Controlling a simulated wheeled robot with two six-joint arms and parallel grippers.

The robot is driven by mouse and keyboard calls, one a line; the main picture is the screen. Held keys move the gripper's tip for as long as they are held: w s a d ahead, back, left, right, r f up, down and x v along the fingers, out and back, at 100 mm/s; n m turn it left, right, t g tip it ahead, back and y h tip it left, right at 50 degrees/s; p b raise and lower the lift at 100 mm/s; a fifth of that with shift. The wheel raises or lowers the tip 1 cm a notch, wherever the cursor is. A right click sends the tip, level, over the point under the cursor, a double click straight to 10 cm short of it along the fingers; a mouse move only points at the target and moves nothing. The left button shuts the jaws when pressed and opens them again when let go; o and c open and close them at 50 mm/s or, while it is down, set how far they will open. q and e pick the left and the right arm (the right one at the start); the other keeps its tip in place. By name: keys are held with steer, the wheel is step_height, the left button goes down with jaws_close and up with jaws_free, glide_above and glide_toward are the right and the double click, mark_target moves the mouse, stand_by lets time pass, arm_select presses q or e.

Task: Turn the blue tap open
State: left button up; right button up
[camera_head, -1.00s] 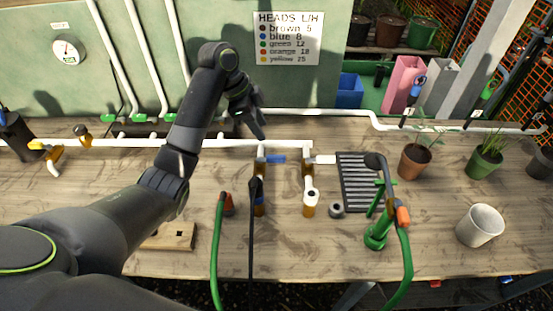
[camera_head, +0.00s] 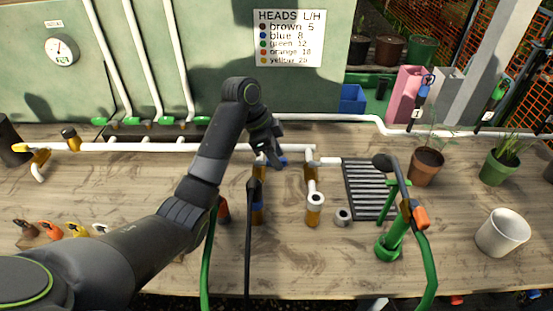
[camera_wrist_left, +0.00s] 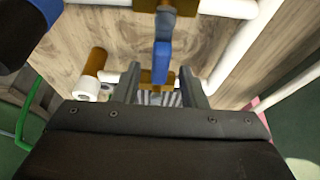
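The blue tap (camera_head: 283,162) is a short blue lever on a brass valve in the white pipe run over the bench, partly hidden behind my left gripper in the head view. In the left wrist view, the blue lever (camera_wrist_left: 161,62) hangs from its brass body and points towards my gripper. My left gripper (camera_head: 270,153) is just above the tap. In its wrist view, the two fingers (camera_wrist_left: 162,88) are apart, and the lever's end appears between them. I cannot tell whether they touch it. My right gripper is not in view.
Brass outlets, one with a white end (camera_head: 314,200), stand below the pipe. A black grate (camera_head: 368,190), a green stand with a sprayer (camera_head: 390,240) and a white pot (camera_head: 502,232) are to the right. Hoses hang over the bench front. Small coloured heads (camera_head: 75,229) lie at left.

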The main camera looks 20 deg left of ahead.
arm_select(q)
steer(key=shift+d+f, duration=0.1)
steer(key=shift+f, duration=0.05)
jaws_close()
steer(key=shift+w, duration=0.1)
stand_by(0.3)
